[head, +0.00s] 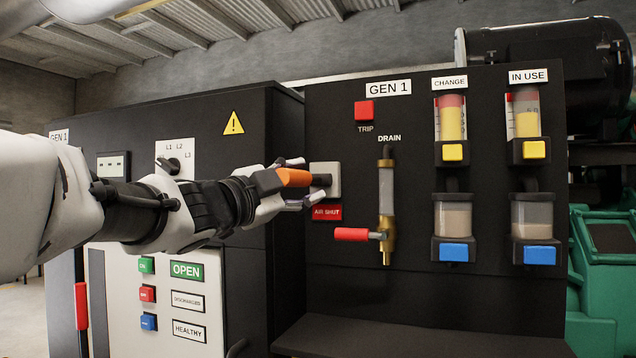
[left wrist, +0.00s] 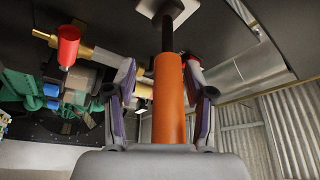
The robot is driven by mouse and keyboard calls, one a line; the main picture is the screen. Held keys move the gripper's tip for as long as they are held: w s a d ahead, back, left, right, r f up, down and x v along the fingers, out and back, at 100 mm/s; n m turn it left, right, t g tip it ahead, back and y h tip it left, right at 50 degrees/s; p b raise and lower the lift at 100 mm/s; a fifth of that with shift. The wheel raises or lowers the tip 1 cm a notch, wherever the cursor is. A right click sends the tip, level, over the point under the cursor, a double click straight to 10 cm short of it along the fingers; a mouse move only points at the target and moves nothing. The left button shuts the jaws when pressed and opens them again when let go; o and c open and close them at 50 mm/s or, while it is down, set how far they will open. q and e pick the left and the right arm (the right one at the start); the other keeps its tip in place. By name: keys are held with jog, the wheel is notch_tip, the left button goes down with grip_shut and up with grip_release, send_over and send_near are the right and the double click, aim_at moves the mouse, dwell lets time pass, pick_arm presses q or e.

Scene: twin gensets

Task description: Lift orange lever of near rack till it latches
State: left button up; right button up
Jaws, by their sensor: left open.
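The orange lever (head: 294,177) sticks out toward me from a pale plate (head: 334,172) on the dark GEN 1 panel, above the red AIR SHUT label (head: 327,212). Its handle looks about level. My left gripper (head: 304,181) is around the lever, with its fingers apart. In the left wrist view the orange handle (left wrist: 170,100) lies between the two fingers of my left gripper (left wrist: 161,85), with gaps at both sides. The dark shaft (left wrist: 167,34) runs on to the plate. My right gripper is not in view.
A drain tube (head: 387,190) with a red-handled valve (head: 352,234) stands just right of the lever. Sight bowls (head: 454,218) hang farther right. A ledge (head: 420,337) juts out below. A cabinet with an OPEN label (head: 187,271) is at the left.

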aim_at(288, 177)
pick_arm(q)
jog(key=shift+s+a+r, duration=0.3)
jog(key=shift+s+a, duration=0.35)
jog(key=shift+s, duration=0.25)
jog(key=shift+s+a+r, duration=0.1)
jog(key=shift+s+a, duration=0.15)
jog(key=shift+s, duration=0.05)
jog(key=c, duration=0.6)
grip_shut()
jog(key=shift+d, duration=0.1)
jog(key=shift+w+d+r+n+g+y, duration=0.15)
jog(key=shift+r+g+y, duration=0.1)
jog(key=shift+r+g, duration=0.25)
jog(key=shift+w+a+r+n+g+y, duration=0.1)
jog(key=shift+r+g+y, duration=0.15)
jog(key=shift+r, duration=0.45)
jog(key=shift+w+d+r+n+g+y, duration=0.1)
jog(key=shift+r+n+g+y, duration=0.1)
jog(key=shift+r+g, duration=0.35)
jog(key=shift+w+d+r+n+g+y, duration=0.1)
jog(key=shift+w+r+n+g+y, duration=0.15)
jog(key=shift+r+g+y, duration=0.2)
jog(key=shift+w+d+r+n+g+y, duration=0.1)
jog(key=shift+w+r+g+y, duration=0.2)
jog(key=shift+r, duration=0.2)
jog(key=shift+f, duration=0.1)
